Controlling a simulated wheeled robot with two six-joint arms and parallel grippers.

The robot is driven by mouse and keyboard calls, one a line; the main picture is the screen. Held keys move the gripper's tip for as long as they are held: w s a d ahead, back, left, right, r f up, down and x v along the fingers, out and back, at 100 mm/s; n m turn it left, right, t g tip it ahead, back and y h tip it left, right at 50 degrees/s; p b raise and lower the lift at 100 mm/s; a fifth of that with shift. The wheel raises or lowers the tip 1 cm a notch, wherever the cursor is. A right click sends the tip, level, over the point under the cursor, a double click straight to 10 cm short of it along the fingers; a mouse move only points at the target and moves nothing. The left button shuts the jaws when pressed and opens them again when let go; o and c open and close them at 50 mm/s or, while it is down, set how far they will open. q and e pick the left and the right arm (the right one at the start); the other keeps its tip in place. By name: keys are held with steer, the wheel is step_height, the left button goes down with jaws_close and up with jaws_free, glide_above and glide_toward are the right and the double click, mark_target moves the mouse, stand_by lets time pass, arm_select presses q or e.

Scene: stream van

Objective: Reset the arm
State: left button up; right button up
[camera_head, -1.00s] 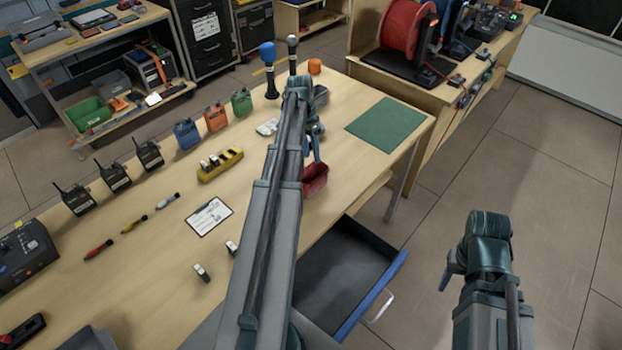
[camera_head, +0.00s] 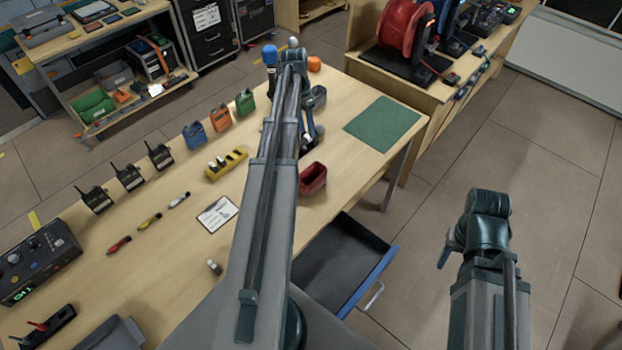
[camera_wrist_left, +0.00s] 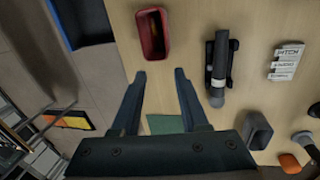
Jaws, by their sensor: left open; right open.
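My left arm reaches across the bench in the head view, its gripper (camera_head: 311,134) partly hidden by the forearm. In the left wrist view the left gripper (camera_wrist_left: 160,73) is open, with nothing between its fingers. A red bin (camera_wrist_left: 152,34) lies just beyond the fingertips; it also shows in the head view (camera_head: 313,179). A dark microphone with a grey end (camera_wrist_left: 218,72) lies in a black holder right of the fingers. My right gripper (camera_head: 446,256) hangs over the floor at the right, partly hidden by its own arm, clear of the bench.
A green mat (camera_head: 382,124) lies at the bench's right end. An open drawer (camera_head: 345,262) juts out below the front edge. Radios (camera_head: 128,177), a yellow battery holder (camera_head: 227,164) and a clipboard (camera_head: 217,214) are left of the arm. Floor on the right is clear.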

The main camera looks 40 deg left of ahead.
stand_by(0.5)
arm_select(q)
steer(key=d+f+b, duration=0.2)
steer(key=d, duration=1.3)
steer(key=s+d+f+y, duration=0.1)
steer(key=s+d, duration=0.4)
steer(key=d, duration=0.4)
steer(key=s+d+m+y+b, duration=0.1)
steer(key=s+d, duration=0.4)
steer(key=d, duration=0.4)
steer(key=s+d+f+m+y+b, duration=0.1)
steer(key=s+d, duration=0.4)
steer(key=d, duration=0.5)
steer(key=shift+f, duration=0.35)
